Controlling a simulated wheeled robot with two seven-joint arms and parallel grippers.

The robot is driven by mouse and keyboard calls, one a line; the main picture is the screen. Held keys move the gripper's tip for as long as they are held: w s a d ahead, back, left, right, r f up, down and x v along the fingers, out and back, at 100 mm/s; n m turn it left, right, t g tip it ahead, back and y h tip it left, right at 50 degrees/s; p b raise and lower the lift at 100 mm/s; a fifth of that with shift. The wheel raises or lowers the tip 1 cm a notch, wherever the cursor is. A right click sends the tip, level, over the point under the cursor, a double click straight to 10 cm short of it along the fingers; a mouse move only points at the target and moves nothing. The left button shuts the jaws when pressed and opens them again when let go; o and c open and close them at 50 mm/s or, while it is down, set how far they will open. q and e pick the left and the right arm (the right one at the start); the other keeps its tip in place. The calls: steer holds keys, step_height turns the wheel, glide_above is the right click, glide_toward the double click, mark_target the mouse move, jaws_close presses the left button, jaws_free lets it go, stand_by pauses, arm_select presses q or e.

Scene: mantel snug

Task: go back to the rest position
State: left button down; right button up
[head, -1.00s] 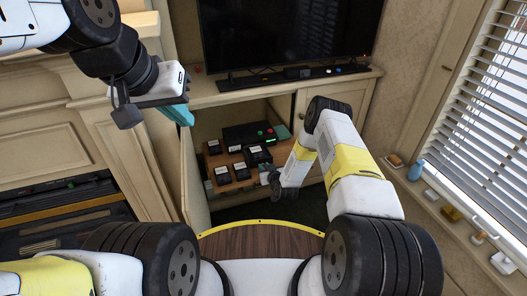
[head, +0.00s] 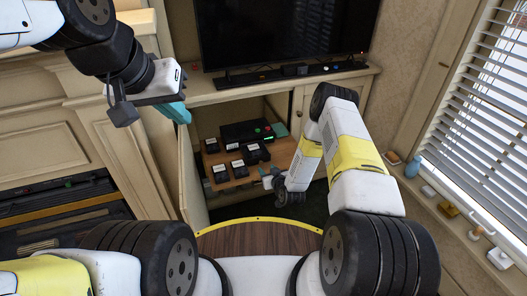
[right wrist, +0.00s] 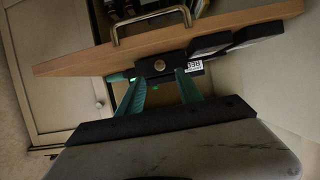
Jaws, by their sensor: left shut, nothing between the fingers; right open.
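My left gripper (head: 183,113) hangs high at the left in the head view, in front of the cabinet's top. Its teal fingers are shut and empty, away from any object. My right gripper (head: 267,180) is low in front of the open cabinet, at the right front edge of the wooden pull-out shelf (head: 233,184), mostly hidden by its own wrist. In the right wrist view its two teal fingers (right wrist: 160,90) are spread, with nothing held. The shelf's wooden edge (right wrist: 90,59) lies just beyond the fingertips; whether they touch it I cannot tell.
Several black boxes with white labels (head: 233,145) stand on the shelf, with a larger black device (head: 245,131) behind. An open cabinet door (head: 191,178) is left of it. A television (head: 285,30) stands above. A window ledge with small items (head: 447,209) runs along the right.

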steer(key=shift+s+d+r, duration=0.1)
steer(key=shift+s+r, duration=0.1)
steer(key=shift+s, duration=0.2)
steer(key=w+d+r+g, duration=0.1)
steer(key=w+d+r, duration=0.15)
steer(key=r, duration=0.65)
steer(key=w+d+r+g, duration=0.1)
steer(key=w+r, duration=0.2)
steer(key=r, duration=0.6)
steer(key=s+d+r+g+h, duration=0.1)
steer(key=s+d+r, duration=0.1)
steer(key=r, duration=0.5)
steer(key=s+d+r+h, duration=0.1)
steer(key=s+r, duration=0.2)
steer(key=r, duration=0.5)
steer(key=s+d+r+m+g, duration=0.1)
steer(key=s+d+r, duration=0.1)
steer(key=s+r, duration=0.6)
steer(key=s+r+m+g, duration=0.1)
steer(key=s+r, duration=0.3)
steer(key=s, duration=0.9)
steer(key=s+d+r+m+g, duration=0.1)
steer(key=s+r, duration=0.4)
steer(key=s, duration=0.8)
steer(key=shift+g, duration=0.3)
